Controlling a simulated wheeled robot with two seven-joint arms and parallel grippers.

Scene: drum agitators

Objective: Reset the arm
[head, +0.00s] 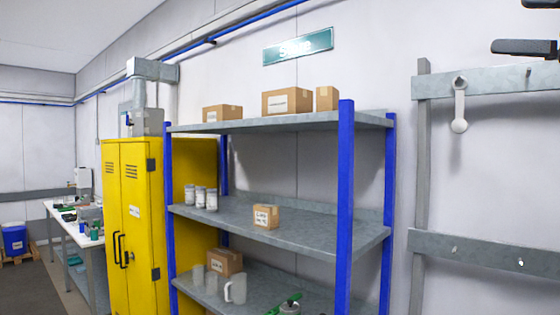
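Two dark fingers at the top right edge of the head view look like those of my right gripper (508,25). They point left and stand apart, with nothing visible between them. The upper finger is partly cut off by the frame, and the rest of that arm is out of view. My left gripper and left arm do not show.
A blue-post shelf (345,200) holds cardboard boxes (288,101), white jars (200,197) and a jug (236,289). A yellow cabinet (128,225) stands left of it. A wall rack (470,248) with a hanging tool (459,105) is at right. A workbench (75,235) is far left.

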